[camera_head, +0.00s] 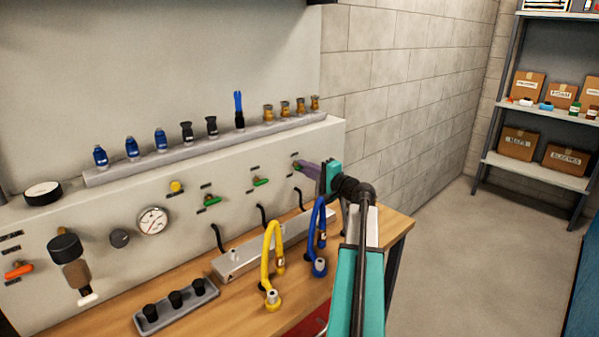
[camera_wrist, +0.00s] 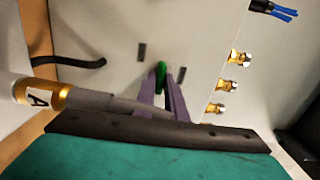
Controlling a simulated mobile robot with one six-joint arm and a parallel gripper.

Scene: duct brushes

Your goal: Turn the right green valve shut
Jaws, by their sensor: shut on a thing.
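Several green valves line the panel front. The right green valve (camera_head: 295,167) is the one farthest right, partly hidden by my purple fingers in the head view. My gripper (camera_head: 302,166) reaches it from the right, with its fingers shut on the handle. In the wrist view, the green handle (camera_wrist: 160,76) sits between the two purple fingertips (camera_wrist: 162,92). The handle's turn angle is hard to tell, as little of it shows. The middle green valve (camera_head: 261,181) and the left green valve (camera_head: 212,201) are clear of my arm.
A blue hose (camera_head: 319,240) and a yellow hose (camera_head: 267,252) stand on the wooden bench left of my arm. Several blue, black and brass fittings line the panel's ledge (camera_head: 215,150). A dark hook (camera_wrist: 85,63) juts out near my gripper. The floor at right is clear.

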